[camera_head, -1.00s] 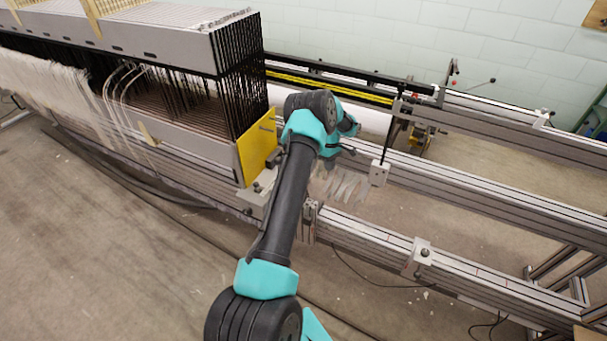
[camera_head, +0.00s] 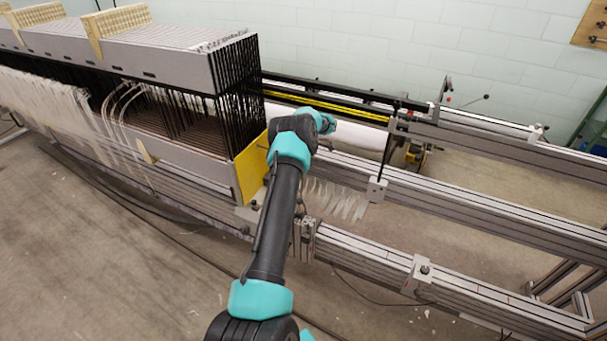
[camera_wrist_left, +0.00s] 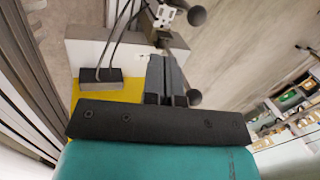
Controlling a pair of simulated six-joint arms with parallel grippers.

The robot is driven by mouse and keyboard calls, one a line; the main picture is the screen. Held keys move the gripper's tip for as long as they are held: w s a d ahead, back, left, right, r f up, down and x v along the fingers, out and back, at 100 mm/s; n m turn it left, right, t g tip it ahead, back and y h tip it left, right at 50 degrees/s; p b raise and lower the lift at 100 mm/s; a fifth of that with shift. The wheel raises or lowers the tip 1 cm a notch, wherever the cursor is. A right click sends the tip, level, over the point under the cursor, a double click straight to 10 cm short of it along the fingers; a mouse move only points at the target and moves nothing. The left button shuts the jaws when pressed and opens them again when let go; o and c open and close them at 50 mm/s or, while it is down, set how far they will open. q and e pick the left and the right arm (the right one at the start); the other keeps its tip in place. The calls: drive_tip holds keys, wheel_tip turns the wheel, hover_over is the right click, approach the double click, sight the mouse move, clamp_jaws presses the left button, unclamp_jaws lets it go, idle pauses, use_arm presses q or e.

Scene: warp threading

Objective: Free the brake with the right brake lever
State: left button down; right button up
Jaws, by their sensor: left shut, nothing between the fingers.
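One arm with teal and black links enters the head view from the bottom; I take it for my left arm. Its wrist (camera_head: 300,128) is beside the loom's yellow end panel (camera_head: 251,168), and its fingers are hidden there. In the left wrist view my left gripper (camera_wrist_left: 167,62) is shut and empty, with the yellow panel (camera_wrist_left: 133,90) close by. Thin levers stand at the back right: one upright with a reddish knob (camera_head: 448,85), one slanting with a dark knob (camera_head: 486,97). I cannot tell which is the right brake lever. My right gripper is not in view.
The shaft stack (camera_head: 190,60) fills the left. Long metal rails (camera_head: 480,210) run to the right, with a white block (camera_head: 377,190) under a thin black rod. Pale threads (camera_head: 335,196) hang near the arm. Open floor (camera_head: 110,270) lies in front.

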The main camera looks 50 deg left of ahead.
use_arm(q)
drive_tip(key=s+d+f, duration=0.4)
drive_tip(key=s+f, duration=0.1)
drive_tip(key=f, duration=0.4)
drive_tip(key=shift+d+f, duration=0.15)
drive_tip(key=shift+f, duration=0.05)
drive_tip(key=shift+s, duration=0.2)
idle(0.4)
